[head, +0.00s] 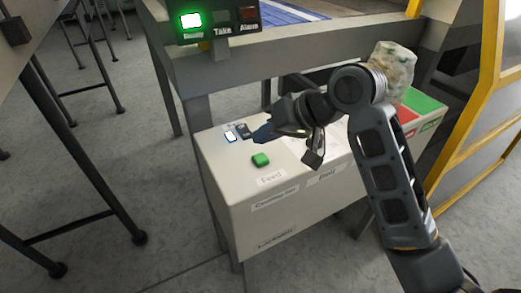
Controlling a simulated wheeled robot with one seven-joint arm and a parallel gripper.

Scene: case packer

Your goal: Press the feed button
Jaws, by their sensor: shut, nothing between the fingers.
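The green feed button (260,160) sits on the top of a white control box (225,185), just behind a label reading "Feed". My gripper (262,135) is shut and empty. Its dark blue fingertips show above the box, a little behind the button in the picture, and appear apart from it. My arm comes in from the lower right and hides part of the box top.
Two small switches or displays (231,137) are behind the button. A status panel (219,24) has a lit green light. Red and green areas (424,104) are at the box's right end, near a clear bag (393,66). A yellow-framed machine (478,140) stands right. Dark table legs (85,160) stand left.

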